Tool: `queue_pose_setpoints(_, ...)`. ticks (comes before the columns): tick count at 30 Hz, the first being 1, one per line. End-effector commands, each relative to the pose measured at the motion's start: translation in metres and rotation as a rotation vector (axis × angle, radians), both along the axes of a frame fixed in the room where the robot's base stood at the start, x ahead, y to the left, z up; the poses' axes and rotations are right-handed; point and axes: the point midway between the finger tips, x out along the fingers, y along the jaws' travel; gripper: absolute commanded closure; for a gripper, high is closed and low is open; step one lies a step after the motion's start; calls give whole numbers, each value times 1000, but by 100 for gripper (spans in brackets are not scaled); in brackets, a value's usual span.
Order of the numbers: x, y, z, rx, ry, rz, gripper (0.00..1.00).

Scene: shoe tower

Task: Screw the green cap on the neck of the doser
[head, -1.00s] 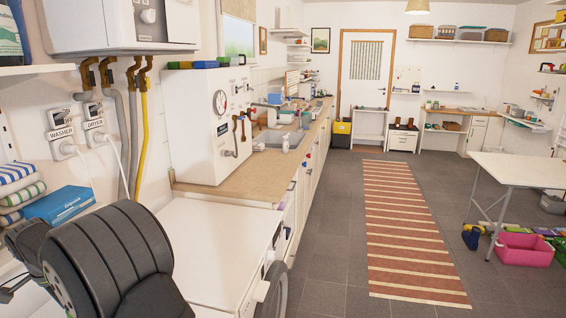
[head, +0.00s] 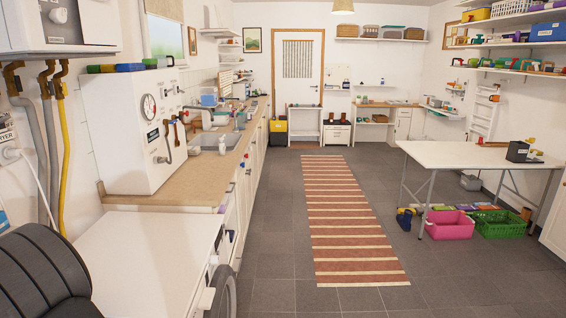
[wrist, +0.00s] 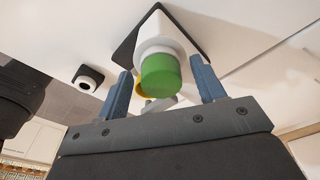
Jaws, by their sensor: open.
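In the wrist view, a green cap-like cylinder (wrist: 161,76) sits against the white round collar of a white body with a dark angular edge (wrist: 160,32). The collar may be the doser's neck, but I cannot tell, nor whether the cap is threaded on it. My gripper (wrist: 164,82) is open, with one blue finger on each side of the green cylinder. Gaps show between the fingers and the cylinder. A yellow rounded part and a grey part show partly behind it. In the head view my gripper is not seen, and I cannot make out the cap or doser there.
In the head view, a white box with a gauge (head: 125,135) stands on the counter (head: 150,193). The striped rug (head: 345,215) lies on open floor. A white table (head: 470,153) stands at right.

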Motion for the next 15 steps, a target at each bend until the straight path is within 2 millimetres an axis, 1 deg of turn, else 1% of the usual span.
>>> queue_pose_setpoints(15, -1, 2, 43, 6, -2, 1, 37)
